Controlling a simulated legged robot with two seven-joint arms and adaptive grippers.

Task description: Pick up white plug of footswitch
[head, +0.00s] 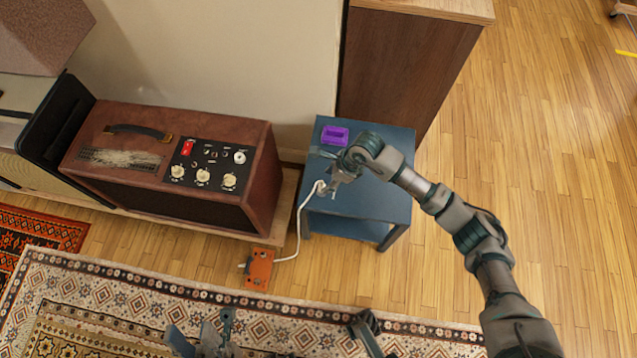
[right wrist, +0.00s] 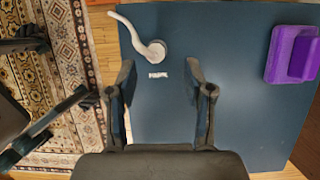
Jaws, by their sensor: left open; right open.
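The white plug (head: 321,187) rests on the blue side table (head: 362,203), with its white cable running down to the orange footswitch (head: 258,269) on the floor. In the right wrist view the plug (right wrist: 157,50) has a round end and lies beyond the fingertips, slightly left of the middle of the gap. My right gripper (head: 338,178) is over the table beside the plug, open and empty; its fingers (right wrist: 162,82) are spread with bare tabletop between them. My left gripper (head: 292,325) is open above the rug at the bottom of the head view, partly cut off.
A purple object (head: 334,135) sits on the table's far part; it also shows in the right wrist view (right wrist: 293,55). A brown amplifier (head: 180,165) stands at left. A wooden cabinet (head: 405,62) stands behind the table. Wood floor at right is clear.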

